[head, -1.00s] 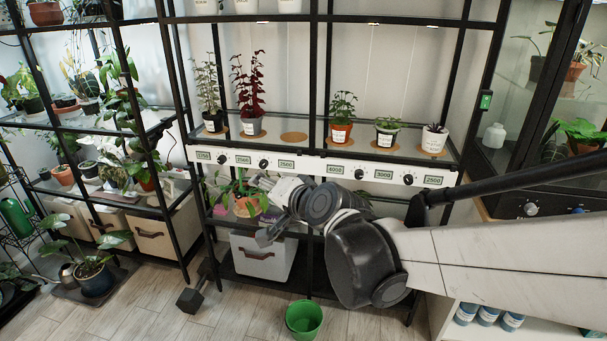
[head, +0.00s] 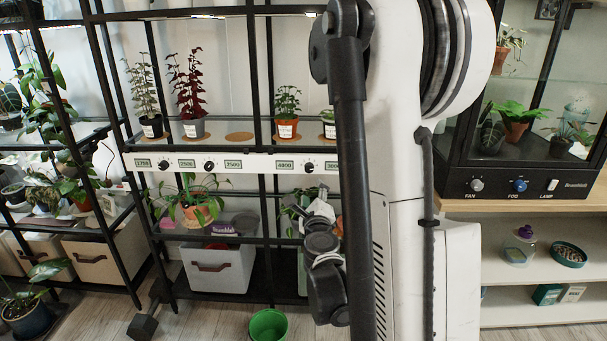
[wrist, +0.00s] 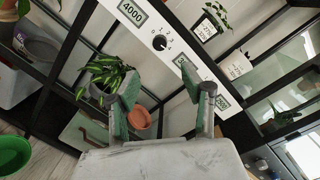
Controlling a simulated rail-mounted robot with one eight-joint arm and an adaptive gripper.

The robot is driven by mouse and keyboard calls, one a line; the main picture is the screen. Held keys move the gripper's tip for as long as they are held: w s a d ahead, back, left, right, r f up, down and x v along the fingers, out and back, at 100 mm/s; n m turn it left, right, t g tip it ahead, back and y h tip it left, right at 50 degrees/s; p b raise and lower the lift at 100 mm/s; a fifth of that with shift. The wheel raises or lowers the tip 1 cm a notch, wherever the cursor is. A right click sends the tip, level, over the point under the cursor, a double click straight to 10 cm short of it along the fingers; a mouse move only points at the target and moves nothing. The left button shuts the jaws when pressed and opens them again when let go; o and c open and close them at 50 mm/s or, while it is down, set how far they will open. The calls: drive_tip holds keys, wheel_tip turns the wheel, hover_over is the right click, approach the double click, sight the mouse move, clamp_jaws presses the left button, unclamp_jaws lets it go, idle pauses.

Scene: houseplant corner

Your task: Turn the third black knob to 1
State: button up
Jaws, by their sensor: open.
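The third black knob (head: 309,167) sits on the white shelf panel (head: 260,162) just right of the 4000 display (head: 284,166). It also shows in the wrist view (wrist: 160,43), with small dial marks around it; which mark it points to is too small to tell. My gripper (wrist: 160,80) is open and empty in the wrist view, its green-padded fingers spread below the knob and apart from it. The right finger partly covers the panel near the 3000 display. In the head view my arm hides the panel's right end.
Potted plants, including a red-leaved one (head: 188,92), stand above the panel. A white bin (head: 218,266) and a green bucket (head: 268,326) are low down. A glass cabinet (head: 520,130) stands at right.

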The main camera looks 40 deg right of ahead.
sight(309, 170)
drive_tip(key=b+x, duration=0.1)
drive_tip(key=x, duration=1.2)
drive_tip(key=shift+w+d, duration=0.15)
drive_tip(key=shift+w, duration=0.05)
clamp_jaws()
